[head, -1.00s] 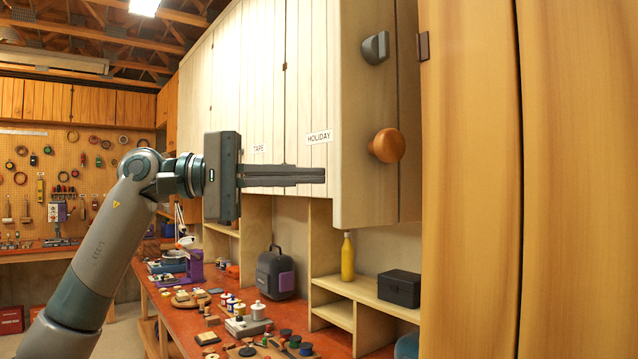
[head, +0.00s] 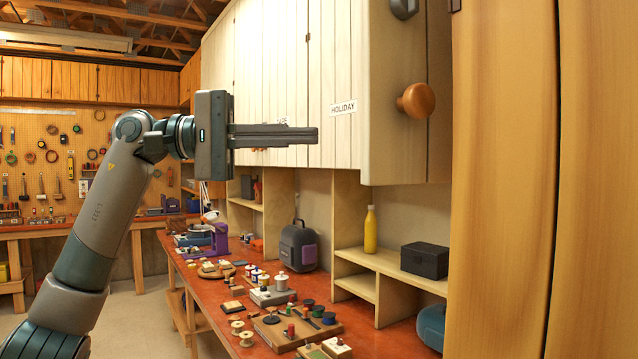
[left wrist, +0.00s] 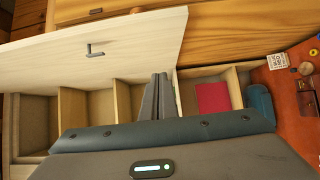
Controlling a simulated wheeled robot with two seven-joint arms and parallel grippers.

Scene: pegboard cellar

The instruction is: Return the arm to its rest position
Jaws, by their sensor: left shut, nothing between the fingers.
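My left arm (head: 105,205) rises from the lower left in the head view. My left gripper (head: 314,135) is shut and empty, its fingers pointing right in front of the white cabinet. Its fingers cover part of the "TAPE" label (head: 282,121) and end just below and left of the "HOLIDAY" label (head: 343,107). The closed left fingers also show in the left wrist view (left wrist: 158,80), in front of pale shelf compartments (left wrist: 92,112). I cannot tell the gap between fingers and cabinet. My right gripper is not in view.
The white cabinet (head: 385,130) has a round wooden knob (head: 415,100). Below, a red-topped bench (head: 385,338) holds spools, jars and a dark case (head: 299,247). A yellow bottle (head: 370,230) and black box (head: 425,260) stand on a shelf. A tall wooden panel (head: 510,190) stands close at right.

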